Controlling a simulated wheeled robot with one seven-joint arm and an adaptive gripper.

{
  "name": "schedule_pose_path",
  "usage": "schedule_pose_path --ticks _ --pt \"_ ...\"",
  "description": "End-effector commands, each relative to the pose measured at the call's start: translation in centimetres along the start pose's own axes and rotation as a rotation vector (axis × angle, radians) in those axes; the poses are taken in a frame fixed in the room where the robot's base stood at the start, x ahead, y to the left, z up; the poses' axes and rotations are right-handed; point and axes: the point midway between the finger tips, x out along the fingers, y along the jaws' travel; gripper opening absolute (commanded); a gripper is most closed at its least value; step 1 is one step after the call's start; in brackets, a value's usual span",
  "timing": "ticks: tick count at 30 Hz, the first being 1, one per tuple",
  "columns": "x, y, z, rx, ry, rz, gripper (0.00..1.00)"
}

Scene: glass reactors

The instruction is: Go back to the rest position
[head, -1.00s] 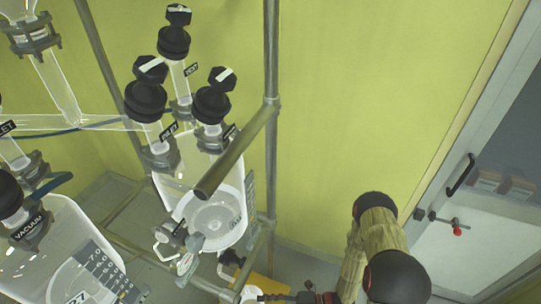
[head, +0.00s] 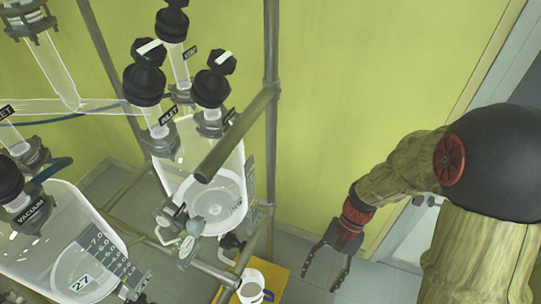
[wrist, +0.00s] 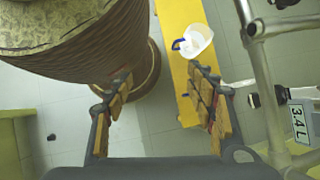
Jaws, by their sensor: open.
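My gripper (head: 326,270) is at the lower middle right of the head view, pointing down, with its two fingers spread apart and nothing between them. It is to the right of the metal frame and the glass reactors, and apart from them. In the wrist view my gripper (wrist: 160,115) also shows open and empty, with bare floor between its fingers.
A white container with a blue handle (head: 252,288) stands on a yellow platform (head: 275,277) left of my gripper. Glass reactors (head: 215,165) with black knobs hang in a metal frame (head: 270,120). A yellow-green wall (head: 360,80) is behind; the floor there is clear.

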Motion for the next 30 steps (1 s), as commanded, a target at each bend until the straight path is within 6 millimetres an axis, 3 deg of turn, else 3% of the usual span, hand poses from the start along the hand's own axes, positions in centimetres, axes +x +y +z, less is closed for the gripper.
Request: schedule_pose_path --ticks 9,18,27,30 --pt "-8.7 2.1 2.0 -0.353 0.367 0.111 0.56" --pt "-15.9 3.3 5.9 -0.499 0.689 0.168 0.56" --pt "-21.5 2.9 11.0 -0.565 0.948 0.119 0.56" --pt "-22.3 2.8 11.9 -0.576 0.988 0.107 0.56"
